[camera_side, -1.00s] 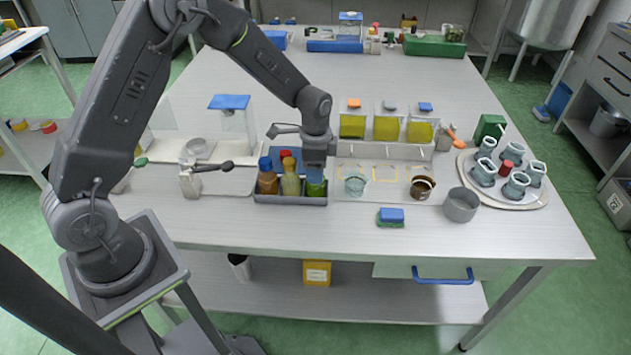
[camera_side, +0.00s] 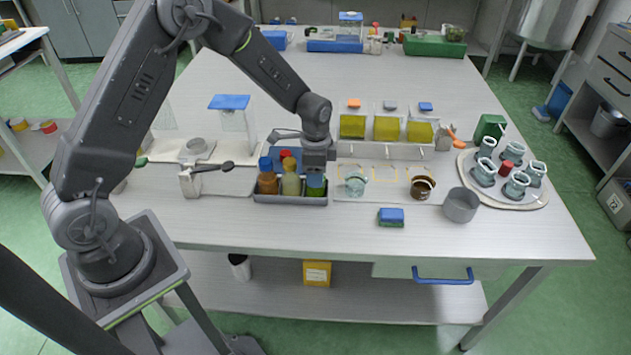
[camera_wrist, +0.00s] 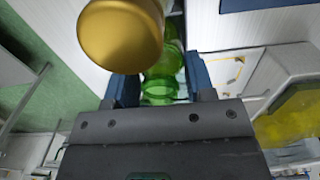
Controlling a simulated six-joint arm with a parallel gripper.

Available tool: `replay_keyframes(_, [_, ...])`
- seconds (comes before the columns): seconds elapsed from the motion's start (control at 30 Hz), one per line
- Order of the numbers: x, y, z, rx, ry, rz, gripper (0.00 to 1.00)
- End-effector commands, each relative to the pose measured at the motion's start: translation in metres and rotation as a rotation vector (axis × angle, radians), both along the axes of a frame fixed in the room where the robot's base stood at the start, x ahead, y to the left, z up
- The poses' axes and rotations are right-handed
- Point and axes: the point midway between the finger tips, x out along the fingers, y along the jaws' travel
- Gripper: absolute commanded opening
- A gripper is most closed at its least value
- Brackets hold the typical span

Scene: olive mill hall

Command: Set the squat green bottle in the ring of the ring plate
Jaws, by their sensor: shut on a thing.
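The squat green bottle (camera_side: 316,186) stands in the right end of a grey tray (camera_side: 290,199) in the side view. My gripper (camera_side: 317,173) is down over its upper part. In the wrist view the green bottle (camera_wrist: 162,82) is between the two blue fingers of my gripper (camera_wrist: 162,88), which are shut on it. Its lower part is partly hidden by the tray wall. A pale plate (camera_side: 175,153) with a grey ring-like part (camera_side: 197,147) lies left of the tray; I cannot tell for sure that it is the ring plate.
An orange-brown bottle (camera_side: 267,183) and a yellowish bottle (camera_side: 291,184) stand close beside the green one in the tray. A clear glass (camera_side: 355,184) and a brown jar (camera_side: 421,188) stand to the right. A grey cup (camera_side: 461,205) and a blue-green sponge (camera_side: 391,217) are near the front.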

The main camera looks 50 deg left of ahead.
Motion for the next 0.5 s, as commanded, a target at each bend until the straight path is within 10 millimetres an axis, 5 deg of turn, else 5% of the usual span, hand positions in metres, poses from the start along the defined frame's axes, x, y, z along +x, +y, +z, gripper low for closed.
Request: replay_keyframes(0.5, [-0.0006,0.0000,0.0032,0.000,0.001,-0.001,0.18])
